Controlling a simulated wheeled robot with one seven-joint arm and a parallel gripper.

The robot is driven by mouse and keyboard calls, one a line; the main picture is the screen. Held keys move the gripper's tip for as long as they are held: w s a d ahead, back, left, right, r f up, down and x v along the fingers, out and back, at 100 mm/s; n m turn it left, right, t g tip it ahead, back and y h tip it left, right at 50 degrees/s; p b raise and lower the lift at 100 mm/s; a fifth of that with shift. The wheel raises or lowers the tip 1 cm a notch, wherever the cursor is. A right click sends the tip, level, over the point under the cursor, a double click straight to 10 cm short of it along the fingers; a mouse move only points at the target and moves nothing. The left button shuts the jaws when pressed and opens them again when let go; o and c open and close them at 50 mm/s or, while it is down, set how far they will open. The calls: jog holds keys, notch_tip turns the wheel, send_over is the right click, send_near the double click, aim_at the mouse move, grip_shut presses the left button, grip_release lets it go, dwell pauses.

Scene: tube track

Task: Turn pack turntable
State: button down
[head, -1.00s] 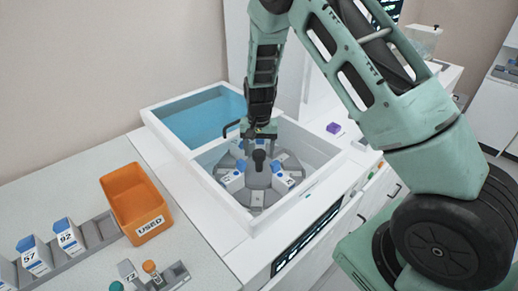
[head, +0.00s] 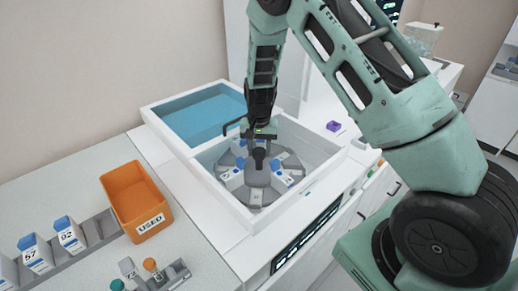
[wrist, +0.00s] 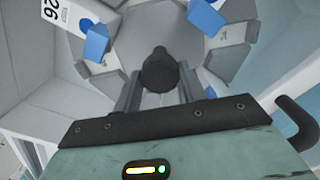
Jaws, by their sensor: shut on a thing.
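The pack turntable (head: 257,197) is a grey segmented disc inside a white open well, with several white packs with blue caps set around it. Its dark central knob (head: 259,158) stands up and also shows in the wrist view (wrist: 160,72). My gripper (wrist: 158,90) is above the turntable's middle, with its two fingers on either side of the knob and shut on it. In the wrist view a pack marked 26 (wrist: 68,15) lies at upper left, and another blue-capped pack (wrist: 205,18) at upper right. The far part of the turntable is partly hidden by my gripper.
White walls (head: 222,212) surround the turntable closely. A blue-bottomed bin (head: 200,118) adjoins it behind left. An orange USED bin (head: 138,203) and a rack with numbered packs (head: 70,238) stand on the left counter.

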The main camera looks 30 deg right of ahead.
jog(key=shift+m, duration=0.3)
jog(key=shift+r+m+p, duration=0.1)
jog(key=shift+m+p, duration=0.3)
jog(key=shift+m, duration=1.3)
jog(key=shift+m+p, duration=0.4)
jog(key=shift+m, duration=1.3)
jog(key=shift+w+m, duration=0.1)
jog(key=shift+m, duration=0.3)
jog(key=c, duration=0.8)
grip_release()
notch_tip(320, 180, up, 17)
jog(key=shift+r+b, duration=0.2)
jog(key=shift+b, duration=1.05)
